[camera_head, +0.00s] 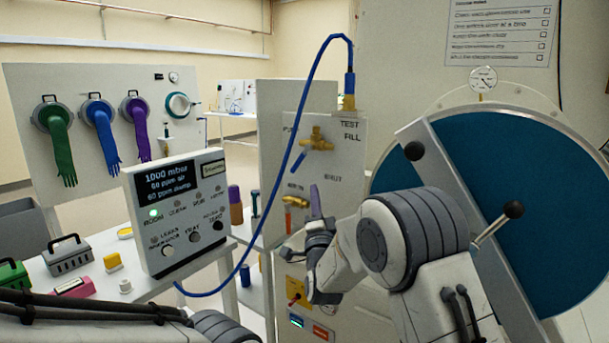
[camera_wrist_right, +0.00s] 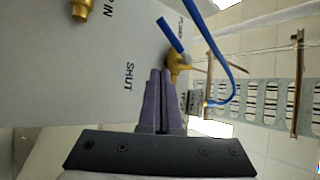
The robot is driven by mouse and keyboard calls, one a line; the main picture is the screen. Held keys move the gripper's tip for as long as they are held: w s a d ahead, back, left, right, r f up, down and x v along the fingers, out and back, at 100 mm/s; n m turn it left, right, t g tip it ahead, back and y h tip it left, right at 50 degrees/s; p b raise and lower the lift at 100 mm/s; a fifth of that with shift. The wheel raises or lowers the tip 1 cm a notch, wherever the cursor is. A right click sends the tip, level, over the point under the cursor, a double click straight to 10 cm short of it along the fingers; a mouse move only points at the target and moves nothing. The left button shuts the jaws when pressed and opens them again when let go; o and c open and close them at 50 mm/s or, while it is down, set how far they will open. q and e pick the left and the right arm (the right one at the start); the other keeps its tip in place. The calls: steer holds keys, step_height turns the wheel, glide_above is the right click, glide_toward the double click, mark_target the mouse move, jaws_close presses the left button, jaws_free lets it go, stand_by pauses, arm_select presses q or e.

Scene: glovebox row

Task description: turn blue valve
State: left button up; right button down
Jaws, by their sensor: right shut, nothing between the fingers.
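In the right wrist view the brass body (camera_wrist_right: 178,62) and blue lever (camera_wrist_right: 171,35) show just beyond my fingertips. My right gripper (camera_head: 315,190) points upward below the valve, its purple fingers shut and empty. In the right wrist view the fingers (camera_wrist_right: 160,75) are together; their tips appear close to the brass body, but I cannot tell whether they touch it. My left gripper is out of view.
An orange-handled brass valve (camera_head: 296,201) sits lower on the panel, left of my right gripper. A blue hose (camera_head: 309,80) arches from the top fitting down past the control box (camera_head: 177,215). A large blue round door (camera_head: 540,190) with a bar stands at right.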

mark_target(300, 159)
step_height(300, 159, down, 4)
steer(key=s+d+m+y, duration=0.2)
steer(key=d+m+y, duration=0.1)
steer(key=m+y, duration=0.25)
steer(key=a+p+x, duration=0.1)
steer(key=p+x, duration=0.1)
steer(key=x, duration=0.4)
steer(key=a+p+x, duration=0.1)
steer(key=p+x, duration=0.2)
steer(key=x, duration=0.3)
steer(key=shift+s+a+r+p, duration=0.2)
steer(key=shift+a+p, duration=0.15)
